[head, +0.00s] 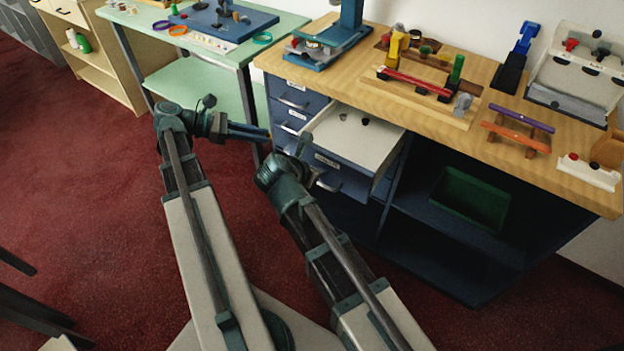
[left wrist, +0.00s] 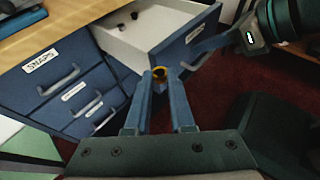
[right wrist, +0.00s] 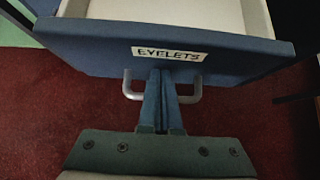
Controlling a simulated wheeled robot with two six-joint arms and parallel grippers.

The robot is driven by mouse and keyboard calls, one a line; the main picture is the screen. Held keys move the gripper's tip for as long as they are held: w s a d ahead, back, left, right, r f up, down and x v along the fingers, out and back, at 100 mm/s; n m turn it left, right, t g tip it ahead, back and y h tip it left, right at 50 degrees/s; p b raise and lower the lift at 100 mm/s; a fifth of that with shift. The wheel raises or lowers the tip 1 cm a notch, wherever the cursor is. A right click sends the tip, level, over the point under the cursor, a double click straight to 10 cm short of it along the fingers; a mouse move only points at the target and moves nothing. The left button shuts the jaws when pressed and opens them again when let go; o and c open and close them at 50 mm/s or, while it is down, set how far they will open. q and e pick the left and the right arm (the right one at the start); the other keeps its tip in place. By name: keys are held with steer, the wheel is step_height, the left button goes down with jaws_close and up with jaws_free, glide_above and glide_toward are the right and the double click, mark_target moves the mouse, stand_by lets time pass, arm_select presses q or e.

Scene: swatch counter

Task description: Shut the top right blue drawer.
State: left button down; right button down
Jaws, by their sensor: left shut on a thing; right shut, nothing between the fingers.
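The blue drawer (head: 385,137), labelled EYELETS in the right wrist view (right wrist: 95,47), is pulled well out at the cabinet's top right. Its pale inside holds two small dark pieces. My right gripper (right wrist: 161,73) is shut and empty, its fingertips at the drawer front below the label, between the ends of the grey handle (right wrist: 128,88). Whether they touch the front I cannot tell. My left gripper (head: 262,134) is shut on a small blue piece with a yellow-rimmed dark end (left wrist: 160,75), held in the air left of the open drawer. In the head view my right fingers are mostly hidden.
Shut blue drawers stand left of the open one; one is labelled SNAPS (left wrist: 42,61). The wooden countertop (head: 450,125) above carries tools and racks. A green bin (head: 470,198) sits on the shelf at right. A mint table (head: 285,25) stands to the left. Red carpet lies below.

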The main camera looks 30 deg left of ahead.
mark_target(363, 121)
steer(key=w, duration=0.7)
steer(key=w+d, duration=0.1)
steer(key=w, duration=1.5)
steer(key=shift+d, duration=0.35)
steer(key=shift+w, duration=0.15)
arm_select(q)
steer(key=shift+s, duration=0.1)
arm_select(e)
steer(key=shift+w+r, duration=0.15)
arm_select(q)
steer(key=shift+r, duration=0.15)
arm_select(e)
steer(key=shift+d, duration=0.1)
